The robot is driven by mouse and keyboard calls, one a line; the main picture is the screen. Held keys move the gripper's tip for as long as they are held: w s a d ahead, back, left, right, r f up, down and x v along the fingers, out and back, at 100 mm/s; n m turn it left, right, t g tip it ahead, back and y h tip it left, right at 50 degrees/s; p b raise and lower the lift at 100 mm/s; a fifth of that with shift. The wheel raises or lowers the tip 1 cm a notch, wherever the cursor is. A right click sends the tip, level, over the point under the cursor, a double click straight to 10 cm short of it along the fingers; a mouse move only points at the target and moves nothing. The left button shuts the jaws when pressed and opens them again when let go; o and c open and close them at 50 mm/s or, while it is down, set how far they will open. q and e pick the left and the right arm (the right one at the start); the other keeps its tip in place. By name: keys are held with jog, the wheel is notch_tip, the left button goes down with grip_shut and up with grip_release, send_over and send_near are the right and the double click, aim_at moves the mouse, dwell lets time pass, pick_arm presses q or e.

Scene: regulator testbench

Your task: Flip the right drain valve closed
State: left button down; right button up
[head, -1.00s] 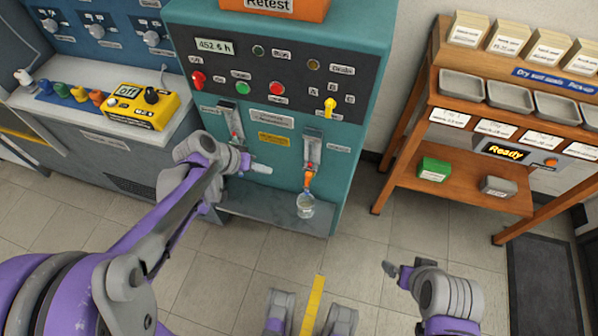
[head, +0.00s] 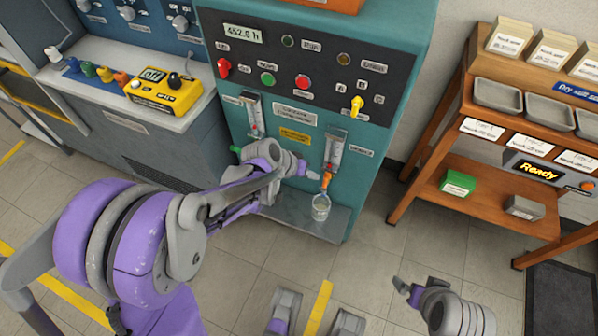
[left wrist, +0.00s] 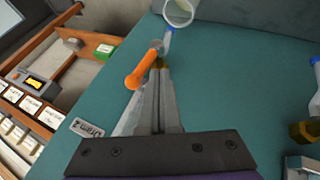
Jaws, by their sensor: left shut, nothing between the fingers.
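The right drain valve's orange handle (head: 326,180) is below the right flow tube on the teal bench. In the left wrist view the orange handle (left wrist: 142,70) slants from its pivot beside a blue-tipped outlet (left wrist: 168,40). My left gripper (head: 314,175) is shut and empty, its tips close beside the handle; in the left wrist view its fingers (left wrist: 160,70) lie alongside it, and contact is unclear. A clear cup (head: 320,207) stands under the outlet. My right gripper (head: 401,287) is low and far from the bench.
The teal bench's grey shelf (head: 290,214) holds the cup. A yellow meter (head: 167,93) sits on the counter at left. A wooden rack (head: 470,205) with trays stands at right. Floor between bench and rack is clear.

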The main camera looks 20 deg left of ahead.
pick_arm(q)
jog(key=shift+w+d, duration=0.1)
jog(key=shift+d, duration=0.4)
jog(key=shift+d, duration=0.1)
